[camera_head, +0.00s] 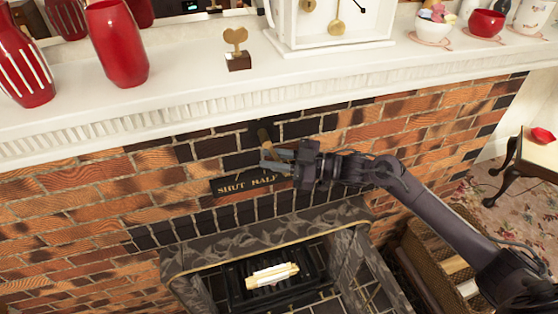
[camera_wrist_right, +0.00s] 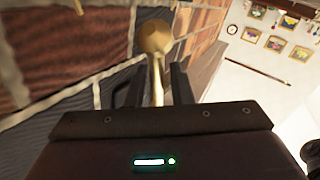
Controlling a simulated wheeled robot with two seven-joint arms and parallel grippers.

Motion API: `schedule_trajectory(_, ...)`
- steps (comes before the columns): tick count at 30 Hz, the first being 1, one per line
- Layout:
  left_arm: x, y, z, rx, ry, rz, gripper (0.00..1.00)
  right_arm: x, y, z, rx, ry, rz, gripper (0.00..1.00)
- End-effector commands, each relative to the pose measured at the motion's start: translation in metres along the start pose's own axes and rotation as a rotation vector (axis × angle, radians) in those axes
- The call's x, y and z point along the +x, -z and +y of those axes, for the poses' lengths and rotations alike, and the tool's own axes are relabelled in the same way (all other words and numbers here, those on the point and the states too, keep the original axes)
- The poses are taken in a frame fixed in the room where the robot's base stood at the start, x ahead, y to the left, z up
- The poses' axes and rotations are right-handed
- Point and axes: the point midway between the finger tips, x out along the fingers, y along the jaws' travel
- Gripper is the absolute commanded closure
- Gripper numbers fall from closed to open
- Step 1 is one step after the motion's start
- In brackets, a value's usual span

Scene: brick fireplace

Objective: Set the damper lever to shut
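The damper lever is a brass rod with a round knob (camera_wrist_right: 155,37). In the head view the lever (camera_head: 264,137) sticks out from the dark bricks above the label plate (camera_head: 228,186), over the area of the word HALF. The plate reads SHUT at left, then HALF; its right end is hidden behind my right gripper. My right gripper (camera_head: 272,160) is at the lever, coming from the right. In the wrist view the rod shows between its two fingers (camera_wrist_right: 157,86), with a gap on both sides, so it looks open. My left gripper is not in view.
The white mantel (camera_head: 190,88) runs above, with red vases (camera_head: 117,45), a small heart ornament (camera_head: 236,45) and a white clock (camera_head: 330,22). Below is the firebox with a pale log (camera_head: 272,275). A wicker basket (camera_head: 430,258) stands at the right.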

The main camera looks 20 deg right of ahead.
Motion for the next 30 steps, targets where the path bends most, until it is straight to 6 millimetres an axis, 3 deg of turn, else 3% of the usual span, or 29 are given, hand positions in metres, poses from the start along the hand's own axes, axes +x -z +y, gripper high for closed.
schedule_trajectory(1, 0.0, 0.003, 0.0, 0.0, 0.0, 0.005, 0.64, 0.0, 0.0, 0.0, 0.0, 0.0, 0.0, 0.82)
schedule_trajectory(6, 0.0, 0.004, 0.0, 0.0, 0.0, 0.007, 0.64, 0.0, 0.0, -0.001, 0.0, 0.001, 0.0, 1.0)
schedule_trajectory(20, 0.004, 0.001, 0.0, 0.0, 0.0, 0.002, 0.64, 0.002, -0.003, -0.004, 0.017, -0.003, 0.024, 1.0)
schedule_trajectory(30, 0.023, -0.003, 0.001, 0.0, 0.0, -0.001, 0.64, 0.014, -0.008, -0.012, 0.126, -0.055, 0.196, 1.0)
